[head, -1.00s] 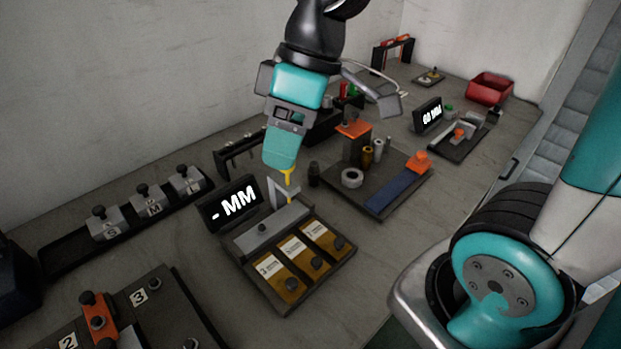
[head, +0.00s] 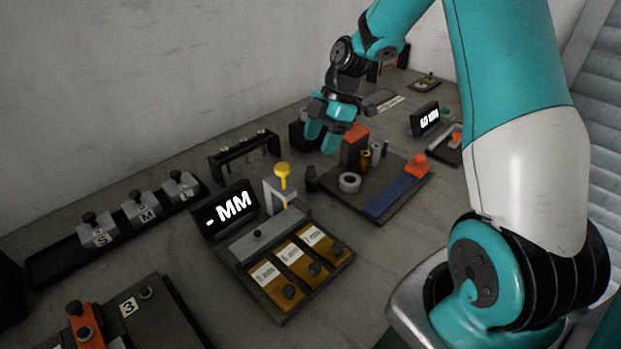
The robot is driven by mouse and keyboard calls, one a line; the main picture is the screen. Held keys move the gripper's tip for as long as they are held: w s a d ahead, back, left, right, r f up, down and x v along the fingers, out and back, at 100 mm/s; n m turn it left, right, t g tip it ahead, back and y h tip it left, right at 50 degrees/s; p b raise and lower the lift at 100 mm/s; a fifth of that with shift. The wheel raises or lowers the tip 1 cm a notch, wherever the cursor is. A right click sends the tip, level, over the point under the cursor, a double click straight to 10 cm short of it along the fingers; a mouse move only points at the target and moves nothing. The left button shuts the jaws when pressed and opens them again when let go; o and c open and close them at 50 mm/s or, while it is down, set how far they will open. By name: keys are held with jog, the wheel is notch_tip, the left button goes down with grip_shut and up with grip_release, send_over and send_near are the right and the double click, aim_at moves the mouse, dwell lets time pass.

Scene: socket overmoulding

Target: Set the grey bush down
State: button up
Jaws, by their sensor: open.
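My gripper (head: 322,136) is open with no object visible between its fingers. It hangs above the back left of a dark plate (head: 402,203), beside a dark block with an orange top (head: 356,132). On that plate, to the right of my gripper, stand a small upright grey bush (head: 376,152) and a brass one (head: 365,161). A wide grey ring (head: 350,182) lies in front of them. I cannot tell for certain which grey part is the task's bush. A yellow round-headed piece (head: 282,171) stands at the grey bracket (head: 272,197) of the gauge station.
The gauge station has a display (head: 229,207) reading "- MM" and several brown labelled blocks (head: 291,258). A dark rack (head: 243,156) stands behind. A row of S, M, L blocks (head: 141,208) is at left. A small dark post (head: 311,178) stands near the ring.

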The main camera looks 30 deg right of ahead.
aim_at(312, 167)
jog(key=p+x, duration=0.1)
jog(key=x, duration=0.7)
jog(key=shift+s+f, duration=0.15)
jog(key=shift+f, duration=0.1)
jog(key=c, duration=1.1)
